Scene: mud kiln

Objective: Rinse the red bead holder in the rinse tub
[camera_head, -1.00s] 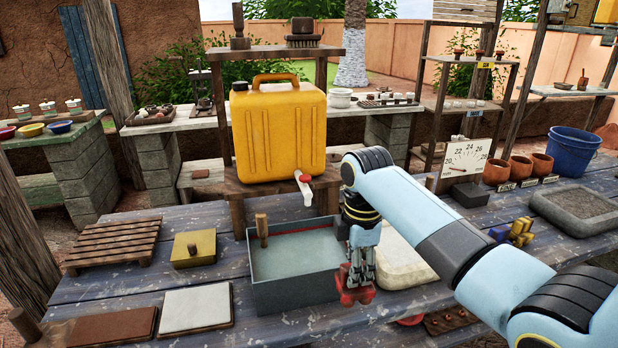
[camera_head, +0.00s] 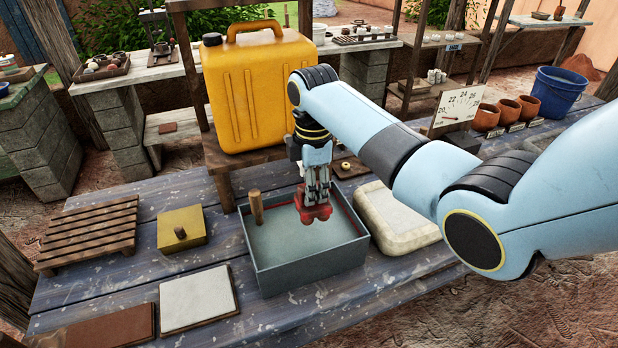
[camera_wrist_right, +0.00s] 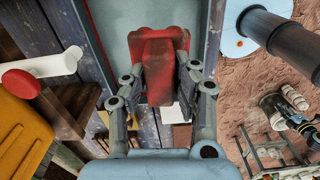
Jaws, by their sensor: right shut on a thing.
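The red bead holder (camera_head: 313,212) is held in my right gripper (camera_head: 316,195), whose fingers point down. In the head view it hangs over the grey rinse tub (camera_head: 308,276); I cannot tell whether it touches the water inside. In the right wrist view the fingers (camera_wrist_right: 158,95) are shut on both sides of the red bead holder (camera_wrist_right: 158,50), with part of the tub (camera_wrist_right: 105,14) beyond. A wooden handle (camera_head: 256,206) stands upright at the tub's left side. My left gripper is not in view.
A yellow jerrycan (camera_head: 258,90) stands on a wooden stand behind the tub. A pale padded block (camera_head: 396,218) lies right of the tub. A slatted rack (camera_head: 90,232), a yellow block (camera_head: 181,228) and a white slab (camera_head: 197,298) lie to the left.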

